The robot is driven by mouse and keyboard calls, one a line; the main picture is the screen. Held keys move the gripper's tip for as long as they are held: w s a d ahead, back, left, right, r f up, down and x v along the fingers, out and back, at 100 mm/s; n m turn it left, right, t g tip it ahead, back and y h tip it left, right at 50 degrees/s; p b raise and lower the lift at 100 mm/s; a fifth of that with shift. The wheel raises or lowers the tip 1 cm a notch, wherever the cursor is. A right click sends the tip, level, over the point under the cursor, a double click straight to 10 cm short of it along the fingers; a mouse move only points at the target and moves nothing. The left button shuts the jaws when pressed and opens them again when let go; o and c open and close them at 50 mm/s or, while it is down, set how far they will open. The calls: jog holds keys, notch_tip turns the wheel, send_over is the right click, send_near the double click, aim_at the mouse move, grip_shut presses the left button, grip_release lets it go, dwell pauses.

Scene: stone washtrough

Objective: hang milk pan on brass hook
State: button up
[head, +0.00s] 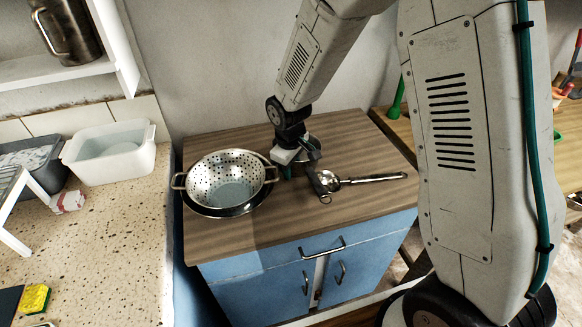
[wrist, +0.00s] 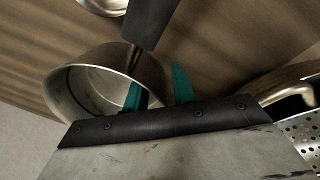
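The milk pan is a small metal pan with a black handle. In the head view the pan (head: 314,149) stands on the wooden top of the blue cabinet, partly hidden by my gripper, its handle pointing toward the front. In the wrist view the pan (wrist: 95,92) is close up, with its handle leading to the top edge. My gripper (head: 287,169) is low beside the pan. Its teal fingertips (wrist: 162,90) are apart with a gap between them; one overlaps the pan's side, and I cannot tell whether it touches. No brass hook is visible.
A colander (head: 185,182) stands left of my gripper on a dark-rimmed vessel. A metal ladle (head: 375,178) lies right of the pan, close to its handle end. A white tub (head: 112,160) stands on the speckled counter at left. The cabinet top's front strip is clear.

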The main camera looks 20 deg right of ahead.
jog(key=shift+r, duration=0.1)
notch_tip(320, 180, up, 12)
jog(key=s, duration=0.1)
jog(key=s+d+r+m, duration=0.2)
jog(key=s+d+r, duration=0.1)
jog(key=s+r, duration=0.25)
jog(key=s+d+r+m, duration=0.2)
jog(key=s+d+r, duration=0.1)
jog(key=s+r, duration=0.3)
jog(key=s+d+r+m, duration=0.1)
jog(key=s+m, duration=0.1)
jog(key=s, duration=0.6)
jog(key=s+d+r+m, duration=0.1)
jog(key=s+d+m, duration=0.1)
jog(key=s, duration=0.7)
jog(key=shift+s+y, duration=0.3)
jog(key=shift+r, duration=0.1)
dwell(0.7)
jog(key=o, duration=0.4)
